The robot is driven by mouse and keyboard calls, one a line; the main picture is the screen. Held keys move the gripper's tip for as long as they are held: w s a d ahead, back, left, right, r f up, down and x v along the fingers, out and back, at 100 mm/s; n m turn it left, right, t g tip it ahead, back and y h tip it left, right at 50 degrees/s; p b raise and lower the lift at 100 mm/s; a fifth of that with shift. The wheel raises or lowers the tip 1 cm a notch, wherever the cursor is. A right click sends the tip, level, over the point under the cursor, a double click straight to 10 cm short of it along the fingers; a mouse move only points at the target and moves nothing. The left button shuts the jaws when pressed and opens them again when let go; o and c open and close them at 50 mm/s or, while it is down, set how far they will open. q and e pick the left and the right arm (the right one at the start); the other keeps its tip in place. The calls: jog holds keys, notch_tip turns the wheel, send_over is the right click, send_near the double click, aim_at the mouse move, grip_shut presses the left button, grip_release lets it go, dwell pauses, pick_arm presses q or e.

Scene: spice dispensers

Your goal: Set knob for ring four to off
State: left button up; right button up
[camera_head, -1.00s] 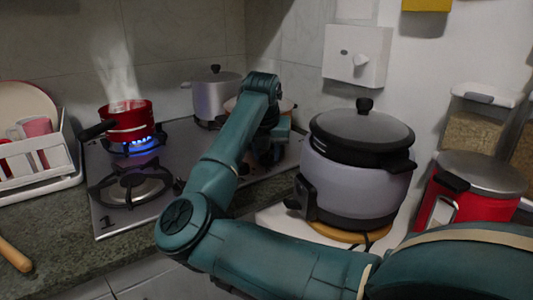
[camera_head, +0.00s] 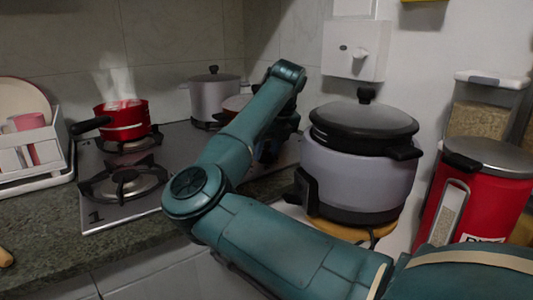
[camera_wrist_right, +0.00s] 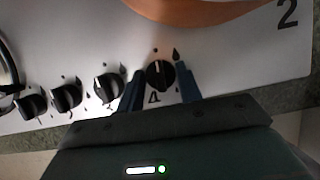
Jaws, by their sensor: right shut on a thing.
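The ring-four knob (camera_wrist_right: 159,72) is black and round, the rightmost in the row in the right wrist view. A figure that looks like an upside-down 4 is printed below it. Its pale line points up, roughly at the small dot above it and left of the flame mark. My right gripper (camera_wrist_right: 160,84) is shut on this knob, one dark blue finger on each side. In the head view my right forearm hides the knobs and most of the gripper. A red pot (camera_head: 124,121) sits on the back left burner with no flame visible. My left gripper is out of view.
Several other black knobs (camera_wrist_right: 66,96) sit close to the left of the gripper. A large cooker (camera_head: 357,180) stands right of my arm. A grey pot (camera_head: 214,97) and an orange pan (camera_wrist_right: 188,8) are on the hob. The front left burner (camera_head: 123,182) is empty.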

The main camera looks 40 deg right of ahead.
jog(key=shift+n, duration=0.3)
jog(key=o, duration=1)
jog(key=shift+r, duration=0.1)
jog(key=shift+p+v, duration=0.55)
jog(key=shift+v, duration=5.95)
jog(key=shift+d, duration=0.1)
